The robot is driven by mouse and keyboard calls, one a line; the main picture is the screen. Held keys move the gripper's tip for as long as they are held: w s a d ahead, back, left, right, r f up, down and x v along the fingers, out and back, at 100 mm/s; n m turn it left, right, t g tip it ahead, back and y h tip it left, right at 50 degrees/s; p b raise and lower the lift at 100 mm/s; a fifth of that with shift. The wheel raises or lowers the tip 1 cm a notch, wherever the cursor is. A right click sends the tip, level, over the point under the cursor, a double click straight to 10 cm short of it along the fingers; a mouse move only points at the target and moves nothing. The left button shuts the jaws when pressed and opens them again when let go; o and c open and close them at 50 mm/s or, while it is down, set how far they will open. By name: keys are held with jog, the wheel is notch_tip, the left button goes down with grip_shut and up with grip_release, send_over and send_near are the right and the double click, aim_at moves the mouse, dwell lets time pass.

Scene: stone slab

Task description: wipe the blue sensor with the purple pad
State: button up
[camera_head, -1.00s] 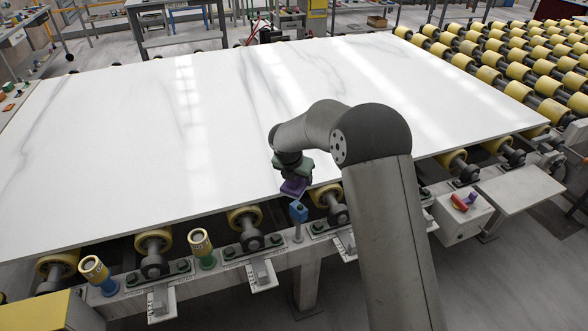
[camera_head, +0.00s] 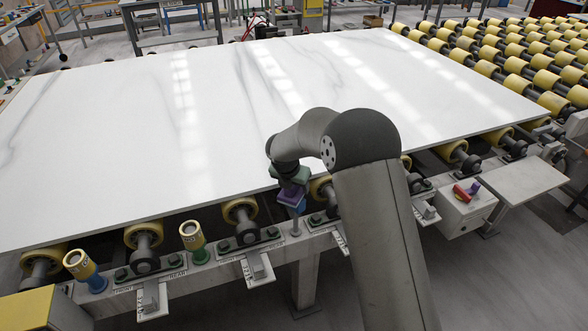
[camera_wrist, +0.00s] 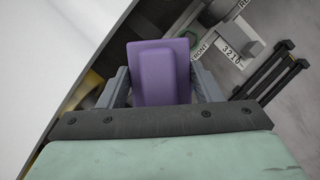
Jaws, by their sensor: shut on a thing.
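The purple pad (camera_head: 290,195) is held in my gripper (camera_head: 289,183) at the slab's near edge. In the wrist view the pad (camera_wrist: 163,72) sits between the two grey fingers (camera_wrist: 163,90), which are shut on it. The blue sensor (camera_head: 298,208) stands on a short post on the near rail. It is partly hidden by the pad, which is right above and in front of its top in the head view. I cannot tell whether they touch. The sensor does not show in the wrist view.
The white stone slab (camera_head: 150,130) lies on yellow rollers just behind the sensor. Two yellow-topped cylinders (camera_head: 192,236) stand on the rail to the left, one green-based, one blue-based. A grey box (camera_head: 462,209) with red and purple items is at right.

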aim_at(302, 192)
jog(key=shift+s+d+f+b, duration=0.15)
jog(key=shift+s+d+b, duration=0.2)
jog(key=shift+s+d, duration=0.35)
jog(key=shift+s+d+b, duration=0.4)
jog(key=shift+s+d, duration=0.05)
jog(key=shift+d, duration=0.05)
jog(key=shift+s+d+f+b, duration=0.1)
jog(key=shift+s+d+b, duration=0.1)
jog(key=shift+b, duration=0.15)
jog(key=shift+w+a+r+p, duration=0.35)
jog(key=shift+w+a+p, duration=0.25)
jog(key=shift+w+p, duration=0.15)
jog(key=shift+w+a+p, duration=0.6)
jog(key=shift+w+a, duration=0.15)
jog(key=shift+a, duration=0.05)
jog(key=shift+a+r+p, duration=0.15)
jog(key=shift+r+p, duration=0.1)
jog(key=shift+p, duration=0.1)
jog(key=shift+w+r+p, duration=0.1)
jog(key=shift+r+p, duration=0.2)
jog(key=shift+r, duration=0.6)
jog(key=shift+r+p, duration=0.3)
jog(key=shift+r, duration=0.05)
jog(key=shift+r+p, duration=1.9)
jog(key=shift+r, duration=0.5)
